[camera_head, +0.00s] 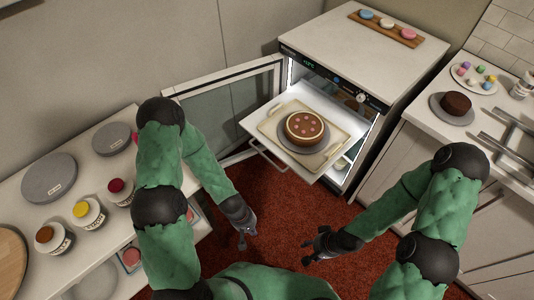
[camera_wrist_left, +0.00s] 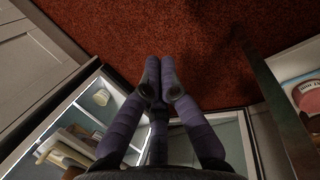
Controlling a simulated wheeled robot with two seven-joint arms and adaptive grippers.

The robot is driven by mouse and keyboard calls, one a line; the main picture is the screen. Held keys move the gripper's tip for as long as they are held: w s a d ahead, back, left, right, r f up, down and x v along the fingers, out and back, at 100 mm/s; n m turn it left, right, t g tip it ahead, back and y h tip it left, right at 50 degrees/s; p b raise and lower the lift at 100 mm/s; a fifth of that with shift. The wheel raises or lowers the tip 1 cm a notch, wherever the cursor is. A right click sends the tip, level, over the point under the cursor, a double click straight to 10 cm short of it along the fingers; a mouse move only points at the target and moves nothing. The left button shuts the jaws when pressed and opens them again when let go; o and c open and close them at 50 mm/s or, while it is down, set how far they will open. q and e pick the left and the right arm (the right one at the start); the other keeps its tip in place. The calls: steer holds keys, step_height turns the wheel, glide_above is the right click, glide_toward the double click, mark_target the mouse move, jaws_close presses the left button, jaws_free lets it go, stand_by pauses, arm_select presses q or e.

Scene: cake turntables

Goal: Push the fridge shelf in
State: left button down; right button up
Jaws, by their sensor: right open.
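The fridge (camera_head: 330,75) stands open at the back, its glass door (camera_head: 235,110) swung out to the left. The fridge shelf (camera_head: 283,167) is slid out and sticks out of the front.
A counter (camera_head: 85,185) on the left holds grey turntables and several jars. The right counter (camera_head: 420,125) holds a dark cake and a plate of macarons. Macarons on a board (camera_head: 385,25) top the fridge. Red carpet (camera_head: 280,210) lies clear before the shelf.

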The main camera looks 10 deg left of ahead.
arm_select(q)
steer(key=w+r+n+h, duration=0.1)
steer(key=w+n, duration=0.6)
steer(key=n, duration=0.1)
steer(key=n+t+h+p, duration=0.1)
steer(key=n+t+p, duration=0.1)
steer(key=n+t, duration=0.85)
glide_toward(265, 157)
steer(key=w+d+f+n+b, duration=0.1)
steer(key=w, duration=0.1)
steer(key=w+d+f+g+b, duration=0.1)
steer(key=w, duration=0.2)
steer(key=w+d+f+n+g+b, duration=0.1)
steer(key=w+d, duration=0.1)
steer(key=shift+w+n, duration=0.15)
steer(key=shift+n, duration=0.2)
steer(key=shift+w+d+f+b, duration=0.25)
steer(key=shift+w+f+b, duration=0.1)
steer(key=shift+w+b, duration=0.05)
